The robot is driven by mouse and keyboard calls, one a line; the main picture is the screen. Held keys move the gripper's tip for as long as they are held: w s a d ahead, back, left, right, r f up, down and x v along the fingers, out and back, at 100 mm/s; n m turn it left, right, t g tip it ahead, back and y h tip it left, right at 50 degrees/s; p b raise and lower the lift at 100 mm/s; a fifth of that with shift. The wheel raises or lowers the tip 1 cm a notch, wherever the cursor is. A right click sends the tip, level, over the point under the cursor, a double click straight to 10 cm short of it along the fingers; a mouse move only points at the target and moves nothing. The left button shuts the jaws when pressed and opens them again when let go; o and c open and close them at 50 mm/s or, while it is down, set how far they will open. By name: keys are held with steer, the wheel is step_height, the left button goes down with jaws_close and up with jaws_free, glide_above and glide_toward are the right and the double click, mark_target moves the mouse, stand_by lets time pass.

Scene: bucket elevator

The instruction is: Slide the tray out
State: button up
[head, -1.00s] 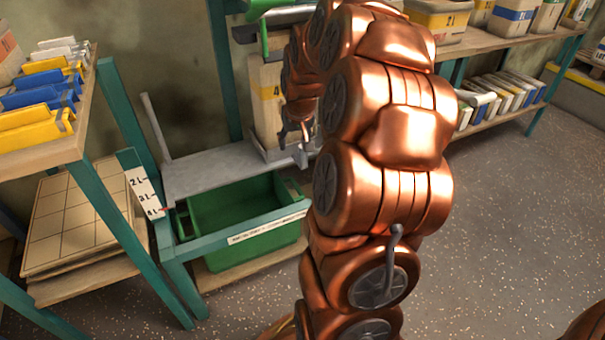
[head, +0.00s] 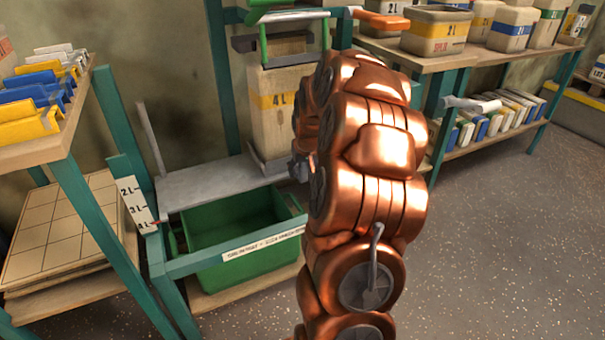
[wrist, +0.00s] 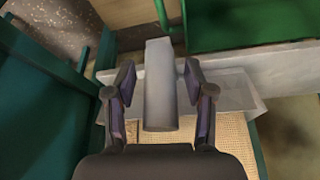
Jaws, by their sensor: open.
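A grey metal tray (head: 268,168) sits under the tall beige container marked 4L (head: 272,112), at the right end of a flat grey plate (head: 215,185). My gripper (head: 300,168) is at the tray's front right in the head view, mostly hidden behind my copper arm. In the wrist view my gripper (wrist: 160,75) is open, with a finger on each side of a grey bar (wrist: 160,95). The bar lies between the fingers with gaps visible on both sides. Whether this bar belongs to the tray I cannot tell.
A green bin (head: 240,225) hangs under the plate, behind a teal rail with a white label (head: 262,243). A grey upright bar (head: 150,140) stands at the plate's left. Shelves with boxes (head: 437,30) stand at the right. The floor (head: 500,240) at right is clear.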

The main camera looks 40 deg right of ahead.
steer(key=shift+w+f, duration=0.1)
steer(key=shift+f, duration=0.1)
steer(key=shift+c, duration=0.5)
jaws_close()
